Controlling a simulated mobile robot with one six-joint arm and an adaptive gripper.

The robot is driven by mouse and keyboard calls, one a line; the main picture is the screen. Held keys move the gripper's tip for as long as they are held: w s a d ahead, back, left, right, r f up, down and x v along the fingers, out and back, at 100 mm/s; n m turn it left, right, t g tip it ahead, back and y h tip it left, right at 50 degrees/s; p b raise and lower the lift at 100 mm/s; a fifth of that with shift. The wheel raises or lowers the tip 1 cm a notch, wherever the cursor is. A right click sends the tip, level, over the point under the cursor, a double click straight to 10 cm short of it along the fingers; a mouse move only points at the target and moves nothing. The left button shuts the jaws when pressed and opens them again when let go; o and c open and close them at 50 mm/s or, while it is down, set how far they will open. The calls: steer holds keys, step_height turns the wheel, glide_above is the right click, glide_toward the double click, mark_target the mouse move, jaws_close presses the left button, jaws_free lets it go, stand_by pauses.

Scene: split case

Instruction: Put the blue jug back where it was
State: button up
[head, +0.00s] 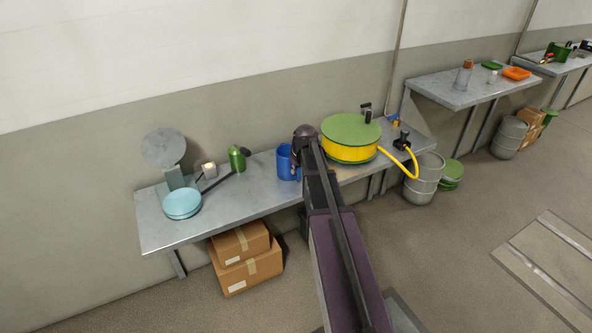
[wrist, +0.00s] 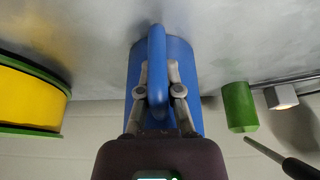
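The blue jug (head: 285,163) stands upright at the bench's middle in the head view, partly hidden by my arm. I cannot tell whether its base touches the bench top. In the wrist view the blue jug (wrist: 187,60) fills the middle, its handle toward me. My gripper (wrist: 158,72) has one finger on each side of the handle and looks closed on it. In the head view my gripper (head: 295,168) is at the jug's right side, mostly hidden by my arm.
The grey bench (head: 236,201) also bears a yellow-green drum (head: 350,150) with a yellow hose to the right. A green can (head: 237,160), a small lit block (head: 209,170) and a light-blue dish scale (head: 182,203) are to the left. Cardboard boxes (head: 247,274) sit below.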

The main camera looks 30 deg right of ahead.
steer(key=shift+o, duration=1.2)
steer(key=shift+r, duration=0.15)
steer(key=p+v, duration=1.1)
steer(key=v, duration=0.1)
steer(key=shift+p, duration=0.3)
steer(key=shift+a, duration=0.1)
steer(key=s+a+g, duration=0.4)
steer(key=s+a, duration=1.3)
steer(key=a, duration=0.5)
steer(key=shift+s+f, duration=0.35)
steer(key=shift+f, duration=0.15)
